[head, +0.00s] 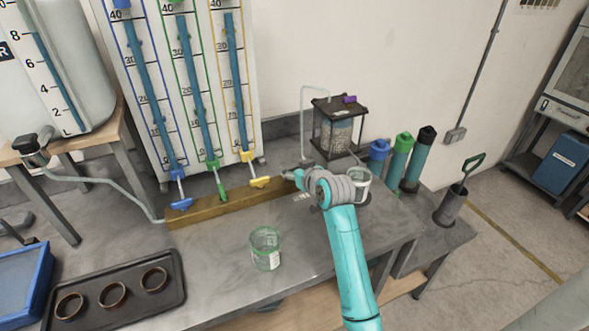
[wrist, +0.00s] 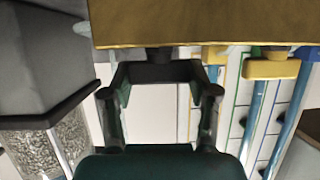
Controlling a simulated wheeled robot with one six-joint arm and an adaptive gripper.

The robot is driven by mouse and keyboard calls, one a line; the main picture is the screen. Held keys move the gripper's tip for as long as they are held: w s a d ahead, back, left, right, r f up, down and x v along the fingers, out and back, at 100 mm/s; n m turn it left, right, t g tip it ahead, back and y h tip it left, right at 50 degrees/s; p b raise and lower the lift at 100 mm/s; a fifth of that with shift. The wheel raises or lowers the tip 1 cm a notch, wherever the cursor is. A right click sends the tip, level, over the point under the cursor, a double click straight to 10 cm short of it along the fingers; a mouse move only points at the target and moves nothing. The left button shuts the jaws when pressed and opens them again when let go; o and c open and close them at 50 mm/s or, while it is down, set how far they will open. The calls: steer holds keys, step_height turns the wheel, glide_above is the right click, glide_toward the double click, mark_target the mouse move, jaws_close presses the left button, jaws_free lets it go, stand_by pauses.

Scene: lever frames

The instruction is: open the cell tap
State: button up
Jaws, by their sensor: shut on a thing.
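A brass-coloured bar (head: 215,207) lies on the bench with blue (head: 181,204), green (head: 222,192) and yellow (head: 260,182) tap handles. In the wrist view, a black tap handle (wrist: 158,71) stands out from the bar (wrist: 200,25); it seems to be the cell tap. My gripper (wrist: 158,95) is shut on this black handle, with one finger at each end. In the head view my gripper (head: 292,176) is at the bar's right end and mostly hides the handle. The black-framed cell (head: 336,135) stands just behind, with a purple piece (head: 349,99) on top.
A glass beaker (head: 265,250) stands in front of the bar. Blue-, green- and black-capped bottles (head: 400,158) stand further right. A dark tray (head: 120,295) with rings lies front left. Tall gauge tubes (head: 190,80) rise behind the bar.

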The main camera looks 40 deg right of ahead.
steer(key=n+y, duration=0.3)
steer(key=shift+d+t+y, duration=0.15)
steer(key=shift+t+y, duration=0.15)
steer(key=shift+y, duration=0.1)
steer(key=shift+n+g+y, duration=0.4)
steer(key=shift+n+y, duration=1.2)
steer(key=shift+y, duration=0.1)
steer(key=o, duration=1.2)
steer(key=shift+c, duration=0.2)
steer(key=v, duration=1.2)
